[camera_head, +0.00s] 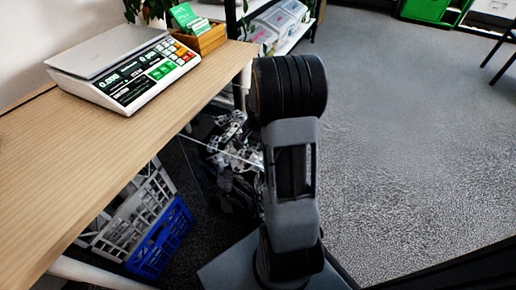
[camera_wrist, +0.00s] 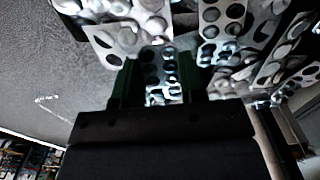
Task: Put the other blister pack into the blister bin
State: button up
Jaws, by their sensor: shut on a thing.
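In the wrist view my gripper (camera_wrist: 160,82) has its two dark green fingers on either side of a silver blister pack (camera_wrist: 161,66). It is shut on this pack, which has rows of round pockets. Several other silver blister packs (camera_wrist: 220,22) crowd close around and beyond the fingers, overlapping at different tilts. In the head view a jumble of silvery pieces (camera_head: 232,150) shows low beside the table, partly behind my arm. My gripper is hidden there. I cannot make out the walls of a blister bin in either view.
A wooden table (camera_head: 60,190) fills the left side, with a scale (camera_head: 125,68) and a wooden box (camera_head: 205,40) of green cards on it. A pale crate (camera_head: 135,215) and a blue crate (camera_head: 162,240) are under it. Open grey floor (camera_head: 420,130) lies to the right.

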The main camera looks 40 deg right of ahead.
jog(key=shift+f, duration=1)
jog(key=shift+f, duration=0.15)
jog(key=o, duration=0.6)
